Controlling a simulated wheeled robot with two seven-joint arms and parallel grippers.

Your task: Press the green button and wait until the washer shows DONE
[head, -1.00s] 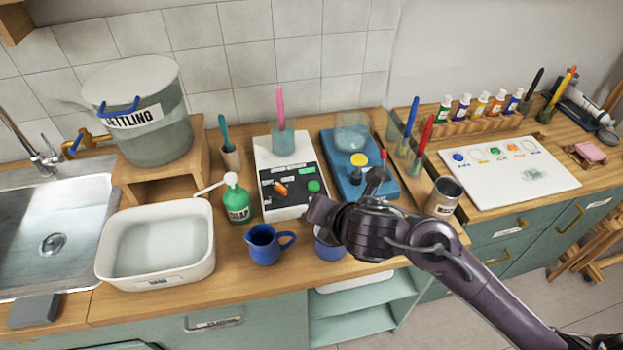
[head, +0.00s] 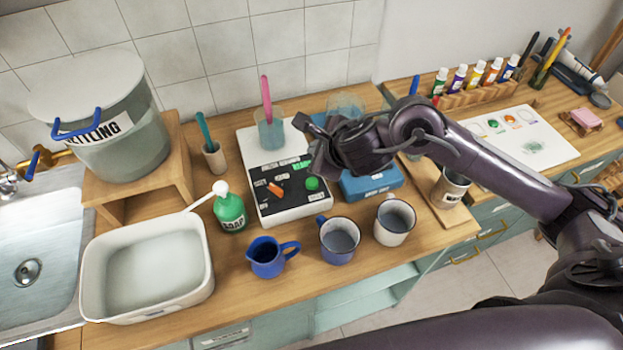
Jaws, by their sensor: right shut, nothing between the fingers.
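The brush washer (head: 253,160) is a white box with a black front panel, standing at the middle of the counter. Its round green button (head: 312,183) is on the panel's right side, beside an orange switch (head: 275,189). A small green display patch (head: 302,165) shows above the button; its text is too small to read. A pink-handled brush (head: 266,97) stands in the clear cup (head: 270,132) on top. My right gripper (head: 308,125) is shut and empty, above the washer's right side and apart from the green button. My left gripper is not in view.
A blue jug (head: 267,258), a blue mug (head: 339,242) and a white mug (head: 394,221) stand along the front. A green soap bottle (head: 230,210) and a white basin (head: 150,310) are to the left. A blue device (head: 372,187) is partly behind my right arm.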

